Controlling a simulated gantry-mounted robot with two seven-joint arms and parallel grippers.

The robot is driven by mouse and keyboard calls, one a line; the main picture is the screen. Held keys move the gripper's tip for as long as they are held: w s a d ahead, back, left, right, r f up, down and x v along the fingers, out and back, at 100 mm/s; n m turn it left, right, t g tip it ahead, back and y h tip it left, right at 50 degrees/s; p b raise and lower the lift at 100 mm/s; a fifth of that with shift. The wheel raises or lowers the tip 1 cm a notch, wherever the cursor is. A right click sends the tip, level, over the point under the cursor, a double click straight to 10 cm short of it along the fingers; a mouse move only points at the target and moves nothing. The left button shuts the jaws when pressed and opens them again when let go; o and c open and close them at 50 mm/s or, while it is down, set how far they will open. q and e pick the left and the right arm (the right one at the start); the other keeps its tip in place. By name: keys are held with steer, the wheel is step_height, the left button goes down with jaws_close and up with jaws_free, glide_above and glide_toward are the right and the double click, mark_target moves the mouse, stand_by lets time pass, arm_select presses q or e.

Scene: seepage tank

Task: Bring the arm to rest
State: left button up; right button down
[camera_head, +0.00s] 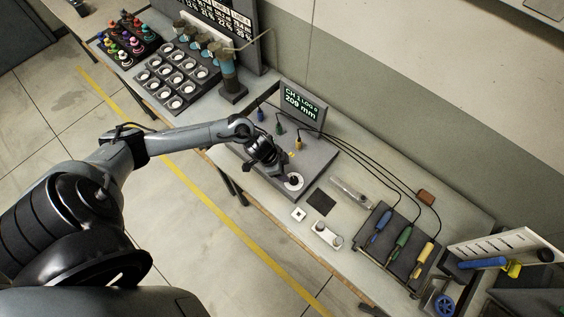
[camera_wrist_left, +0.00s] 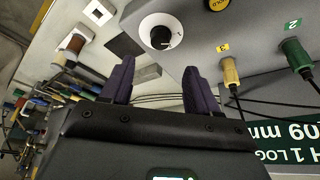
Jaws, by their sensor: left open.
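My left gripper (camera_head: 277,166) hangs over the grey logger box (camera_head: 318,157), close to its black dial knob on a white disc (camera_head: 294,182). In the left wrist view the two purple fingers (camera_wrist_left: 155,75) stand apart with nothing between them. The dial knob (camera_wrist_left: 160,33) lies beyond the fingertips, apart from them. A yellow button (camera_wrist_left: 217,4) and the yellow plug (camera_wrist_left: 230,70) and green plug (camera_wrist_left: 296,55) are also seen there. The display (camera_head: 303,104) reads CH 1 LOG 0, 209 mm. My right gripper does not show.
A rack with blue, green and yellow handled probes (camera_head: 405,248) stands right, cabled to the logger. A cup tray (camera_head: 176,78) and coloured bottles (camera_head: 125,40) stand left.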

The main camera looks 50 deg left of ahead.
arm_select(q)
steer(key=shift+s+a+r, duration=0.15)
steer(key=shift+s+r, duration=0.05)
steer(key=shift+r, duration=0.45)
